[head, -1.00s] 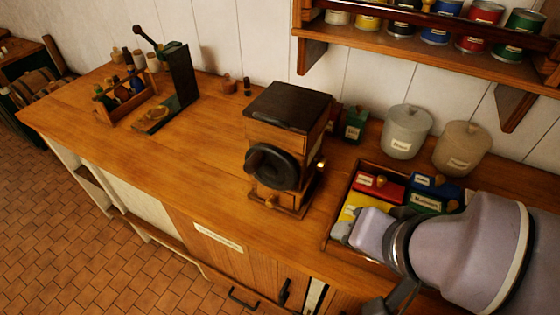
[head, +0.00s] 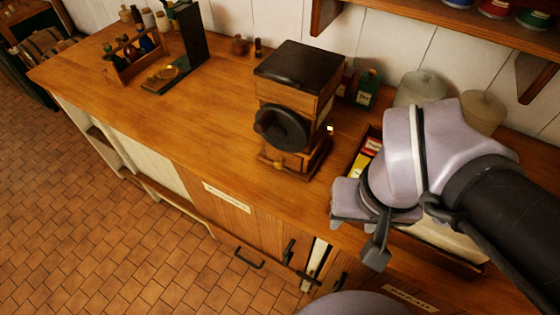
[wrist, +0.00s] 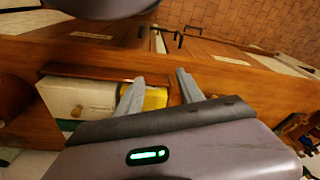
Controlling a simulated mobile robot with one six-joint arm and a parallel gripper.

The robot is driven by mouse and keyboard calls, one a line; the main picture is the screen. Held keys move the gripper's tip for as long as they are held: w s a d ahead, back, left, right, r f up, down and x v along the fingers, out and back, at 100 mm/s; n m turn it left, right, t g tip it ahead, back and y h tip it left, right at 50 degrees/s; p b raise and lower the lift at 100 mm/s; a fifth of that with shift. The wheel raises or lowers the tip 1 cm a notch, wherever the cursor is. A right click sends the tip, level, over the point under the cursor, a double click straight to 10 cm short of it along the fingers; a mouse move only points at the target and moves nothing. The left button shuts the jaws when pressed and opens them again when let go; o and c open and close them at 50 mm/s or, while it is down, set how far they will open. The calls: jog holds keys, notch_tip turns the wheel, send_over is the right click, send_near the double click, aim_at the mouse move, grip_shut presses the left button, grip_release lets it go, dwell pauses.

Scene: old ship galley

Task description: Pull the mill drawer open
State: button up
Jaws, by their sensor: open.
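The mill (head: 291,95) is a wooden box with a dark top and a black round wheel on its front, standing on the counter in the head view. Its small drawer (head: 292,161) is low on the front, under the wheel, with a round knob (head: 279,164); it looks closed. My gripper (wrist: 161,84) is open, its two grey fingers apart in the wrist view, above the front edge of the tray and counter. Nothing is between the fingers.
A wooden tray (wrist: 100,72) holds a white box (wrist: 80,98) and a yellow box (wrist: 155,98) beneath my gripper. Grey canisters (head: 420,88) and a green tin (head: 367,89) stand behind. A bottle rack (head: 133,62) is at the left.

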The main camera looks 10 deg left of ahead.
notch_tip(320, 180, down, 4)
jog(key=n+g+h, duration=0.2)
jog(key=n+h, duration=0.1)
jog(key=n, duration=0.2)
jog(key=n+t+h, duration=0.4)
jog(key=n+t, duration=1.3)
jog(key=n, duration=0.6)
send_near(277, 166)
jog(key=b+x, duration=0.3)
jog(key=x, duration=0.4)
jog(key=shift+w+d+f, duration=0.15)
jog(key=shift+w, duration=0.25)
jog(key=shift+w+d+n, duration=0.2)
jog(key=shift+w+n, duration=0.1)
jog(key=shift+w, duration=0.2)
jog(key=shift+c, duration=0.3)
grip_shut()
